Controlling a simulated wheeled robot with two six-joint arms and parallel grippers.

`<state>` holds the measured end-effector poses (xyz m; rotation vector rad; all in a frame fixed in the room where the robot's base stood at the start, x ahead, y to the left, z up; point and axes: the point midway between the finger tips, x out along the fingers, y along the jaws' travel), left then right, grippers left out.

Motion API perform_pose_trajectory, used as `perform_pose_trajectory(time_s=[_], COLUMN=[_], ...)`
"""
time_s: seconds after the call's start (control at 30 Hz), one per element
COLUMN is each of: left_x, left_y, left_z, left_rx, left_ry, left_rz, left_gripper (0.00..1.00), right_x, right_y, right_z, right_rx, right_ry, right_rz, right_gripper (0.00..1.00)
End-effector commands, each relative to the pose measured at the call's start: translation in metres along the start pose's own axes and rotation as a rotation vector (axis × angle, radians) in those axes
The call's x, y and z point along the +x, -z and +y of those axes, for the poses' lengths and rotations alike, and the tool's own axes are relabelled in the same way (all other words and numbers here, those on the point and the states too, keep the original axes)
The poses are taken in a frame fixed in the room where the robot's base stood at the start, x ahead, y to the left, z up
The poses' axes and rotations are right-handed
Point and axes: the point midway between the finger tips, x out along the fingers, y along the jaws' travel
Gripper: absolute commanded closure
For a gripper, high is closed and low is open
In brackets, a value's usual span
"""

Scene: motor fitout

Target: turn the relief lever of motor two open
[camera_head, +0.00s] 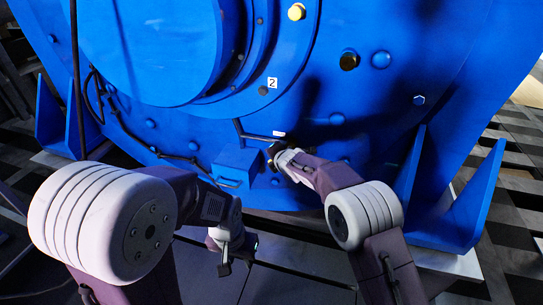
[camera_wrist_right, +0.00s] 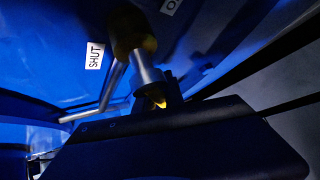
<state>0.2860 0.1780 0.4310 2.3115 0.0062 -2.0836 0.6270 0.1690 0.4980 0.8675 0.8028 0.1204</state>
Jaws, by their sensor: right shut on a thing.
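The blue motor (camera_head: 400,45) fills the head view and carries a white label "2" (camera_head: 273,83). In the right wrist view, a metal lever stem (camera_wrist_right: 148,70) runs from a dark hub (camera_wrist_right: 127,30) down to a yellow tip (camera_wrist_right: 158,102) at my right gripper (camera_wrist_right: 165,95). The gripper is shut on this lever. A SHUT label (camera_wrist_right: 95,56) is left of the stem; a second label (camera_wrist_right: 171,6), cut off after its first letter, is above right. In the head view my right gripper (camera_head: 277,152) hides most of the lever. My left gripper (camera_head: 226,256) hangs low, apart from the motor; its jaw gap is unclear.
A thin bent bar (camera_head: 250,134) crosses the motor face just above the right gripper. A blue box (camera_head: 238,165) juts out left of it. Black cable (camera_head: 125,125) runs along the lower left. Blue foot brackets (camera_head: 460,210) stand at both sides.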

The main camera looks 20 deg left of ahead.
Motion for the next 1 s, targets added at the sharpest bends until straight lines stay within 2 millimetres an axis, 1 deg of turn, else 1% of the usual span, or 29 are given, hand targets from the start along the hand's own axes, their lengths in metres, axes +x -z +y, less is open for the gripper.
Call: perform_pose_trajectory(time_s=[0.17, 0.27, 0.5, 0.6, 0.7, 0.8, 1.0], left_x=[-0.023, -0.042, -0.095, -0.113, -0.125, -0.131, -0.13], left_y=[0.002, 0.004, 0.01, 0.012, 0.013, 0.014, 0.013], left_z=[0.0, 0.001, 0.002, 0.002, 0.002, 0.003, 0.003], left_rx=[0.0, 0.0, 0.0, 0.0, 0.0, 0.0, 0.0], left_ry=[0.0, 0.0, 0.0, 0.0, 0.0, 0.0, 0.0], left_rz=[0.0, 0.0, 0.0, 0.0, 0.0, 0.0, 0.0], left_gripper=[0.64, 0.64, 0.64, 0.64, 0.64, 0.64, 0.64], right_x=[-0.003, -0.005, -0.009, -0.01, -0.01, -0.009, -0.009], right_y=[-0.003, -0.007, -0.014, -0.017, -0.019, -0.021, -0.023], right_z=[-0.008, -0.013, -0.025, -0.031, -0.037, -0.042, -0.049], right_rx=[-0.117, -0.181, -0.333, -0.39, -0.44, -0.481, -0.542], right_ry=[0.12, 0.187, 0.34, 0.394, 0.443, 0.485, 0.543], right_rz=[-0.029, -0.047, -0.09, -0.107, -0.123, -0.136, -0.155], right_gripper=[1.0, 1.0, 1.0, 1.0, 1.0, 1.0, 1.0])
